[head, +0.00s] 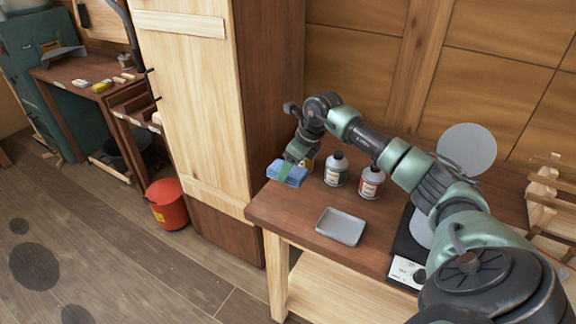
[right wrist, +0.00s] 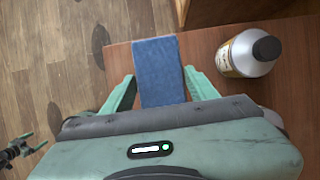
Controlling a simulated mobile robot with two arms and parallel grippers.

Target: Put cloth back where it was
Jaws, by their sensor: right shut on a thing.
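The blue folded cloth (head: 287,173) is at the left back corner of the wooden table. My right gripper (head: 297,158) is over it from above. In the right wrist view the cloth (right wrist: 159,70) runs between the two green fingers (right wrist: 160,92), and the gripper is shut on it. I cannot tell whether the cloth touches the tabletop. My left gripper (right wrist: 24,146) shows small at the lower left of the right wrist view, its fingers apart and empty. It is outside the head view.
Right of the cloth stand a grey-labelled bottle (head: 336,170) and a red-labelled bottle (head: 371,183). A grey tray (head: 340,227) lies empty near the front edge. A scale (head: 406,270) is at the right. A tall cabinet (head: 190,110) and red bucket (head: 168,204) are left.

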